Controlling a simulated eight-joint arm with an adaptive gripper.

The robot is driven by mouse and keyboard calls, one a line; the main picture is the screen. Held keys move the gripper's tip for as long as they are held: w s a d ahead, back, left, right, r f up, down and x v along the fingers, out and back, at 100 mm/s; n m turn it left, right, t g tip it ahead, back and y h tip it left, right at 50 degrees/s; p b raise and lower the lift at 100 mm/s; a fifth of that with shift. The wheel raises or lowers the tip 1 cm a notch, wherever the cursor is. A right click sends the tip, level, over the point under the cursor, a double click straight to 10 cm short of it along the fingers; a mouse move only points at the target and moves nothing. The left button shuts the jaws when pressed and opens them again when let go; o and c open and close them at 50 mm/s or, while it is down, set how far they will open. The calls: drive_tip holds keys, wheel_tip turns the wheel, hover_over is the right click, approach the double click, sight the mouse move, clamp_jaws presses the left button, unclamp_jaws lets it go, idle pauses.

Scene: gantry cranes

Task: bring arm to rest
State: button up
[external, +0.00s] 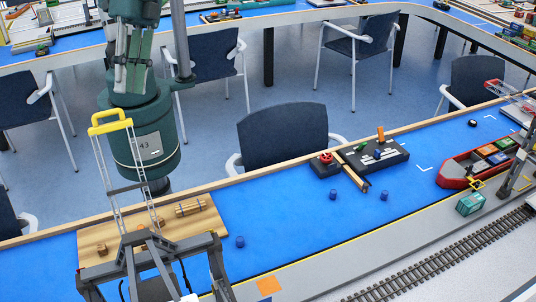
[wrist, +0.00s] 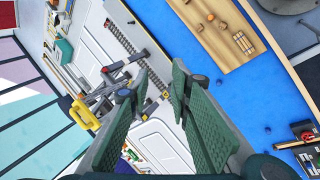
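My gripper (wrist: 160,72) shows in the wrist view with its two green ribbed fingers apart. It is open, and nothing shows between the fingers. Beyond the gap lie the track and the pale ground. My green arm (external: 145,140) stands upright at the upper left of the external view, behind the near table. The picture's top edge cuts off its upper part, and I cannot clearly make out the gripper there.
A gantry crane (external: 125,190) with a yellow top stands in front of my arm. A wooden board (external: 95,245) carries small wooden pieces. Blue cylinders (external: 240,241) stand on the blue surface. A red boat (external: 450,175) is at the right. Chairs (external: 283,135) stand behind the table.

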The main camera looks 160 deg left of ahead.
drive_tip(key=s+a+f+m+t+y+b, duration=0.2)
drive_tip(key=s+f+m, duration=0.6)
drive_tip(key=s+f, duration=0.4)
drive_tip(key=shift+s+f+m+t+y+b, duration=0.3)
drive_tip(key=shift+f+t+y+b, duration=0.2)
drive_tip(key=shift+f+y+b, duration=0.65)
drive_tip(key=shift+r+h, duration=0.2)
drive_tip(key=shift+h, duration=0.15)
drive_tip(key=shift+c, duration=0.6)
